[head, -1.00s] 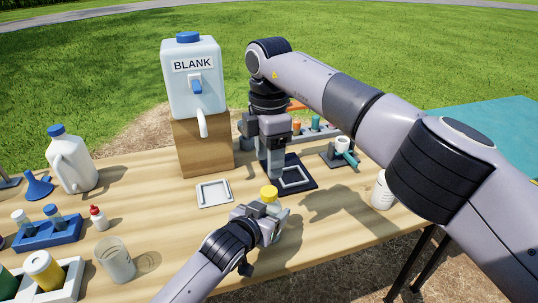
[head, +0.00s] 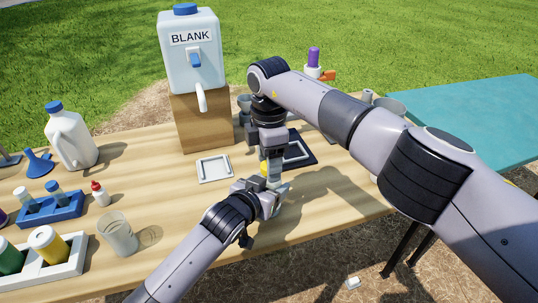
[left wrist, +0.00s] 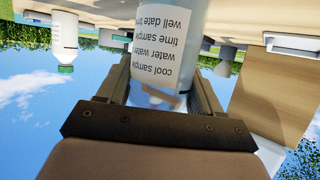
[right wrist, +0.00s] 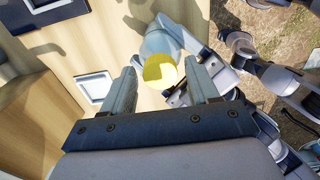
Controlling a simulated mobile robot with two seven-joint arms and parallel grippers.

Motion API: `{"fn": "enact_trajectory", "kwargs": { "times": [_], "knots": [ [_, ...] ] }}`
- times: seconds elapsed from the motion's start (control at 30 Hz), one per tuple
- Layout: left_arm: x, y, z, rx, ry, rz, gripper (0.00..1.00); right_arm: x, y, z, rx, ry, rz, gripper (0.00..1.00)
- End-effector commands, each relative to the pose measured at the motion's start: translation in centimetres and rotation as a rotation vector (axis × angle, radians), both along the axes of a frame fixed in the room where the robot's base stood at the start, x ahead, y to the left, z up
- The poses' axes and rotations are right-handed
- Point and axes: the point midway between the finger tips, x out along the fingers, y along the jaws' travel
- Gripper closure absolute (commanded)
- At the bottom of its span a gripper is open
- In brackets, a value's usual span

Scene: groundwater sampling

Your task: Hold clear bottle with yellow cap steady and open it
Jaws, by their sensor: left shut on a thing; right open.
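The clear bottle (left wrist: 185,30) carries a white label with printed text in the left wrist view. My left gripper (head: 270,200) is shut on the bottle's body and holds it upright near the table's front. The yellow cap (right wrist: 160,71) is on the bottle and lies between the spread fingers of my right gripper (right wrist: 165,85) in the right wrist view. In the head view the right gripper (head: 272,160) is directly above the bottle, open, and partly hides the yellow cap (head: 264,168). Whether the fingers touch the cap cannot be told.
A large BLANK container (head: 193,70) stands on a wooden block (head: 205,125) behind. A white square tray (head: 214,168) and a dark tray (head: 298,147) lie nearby. A clear beaker (head: 117,235), a blue rack (head: 52,209) and a white jug (head: 70,140) stand at left.

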Motion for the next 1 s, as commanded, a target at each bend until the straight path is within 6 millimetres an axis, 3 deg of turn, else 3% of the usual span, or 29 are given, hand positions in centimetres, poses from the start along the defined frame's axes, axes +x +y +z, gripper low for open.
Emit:
{"fn": "enact_trajectory", "kwargs": {
  "times": [0.07, 0.1, 0.27, 0.7, 1.0],
  "knots": [
    [0.0, 0.01, -0.03, 0.0, 0.001, 0.0, 1.0, -0.02, 0.02, 0.0, 0.0, 0.0, 0.0, 0.4],
    [0.0, 0.01, -0.04, 0.0, 0.001, 0.0, 1.0, -0.02, 0.02, 0.0, 0.0, 0.0, 0.0, 0.47],
    [0.0, 0.01, -0.03, 0.0, 0.001, 0.0, 1.0, -0.02, 0.03, 0.02, 0.0, 0.0, 0.0, 0.99],
    [0.0, 0.0, -0.03, 0.0, 0.001, 0.0, 1.0, -0.02, 0.03, 0.05, 0.0, 0.0, 0.032, 1.0],
    [-0.01, -0.01, -0.03, 0.0, 0.001, 0.0, 1.0, -0.01, 0.02, 0.1, -0.001, 0.0, 0.452, 1.0]
  ]
}}
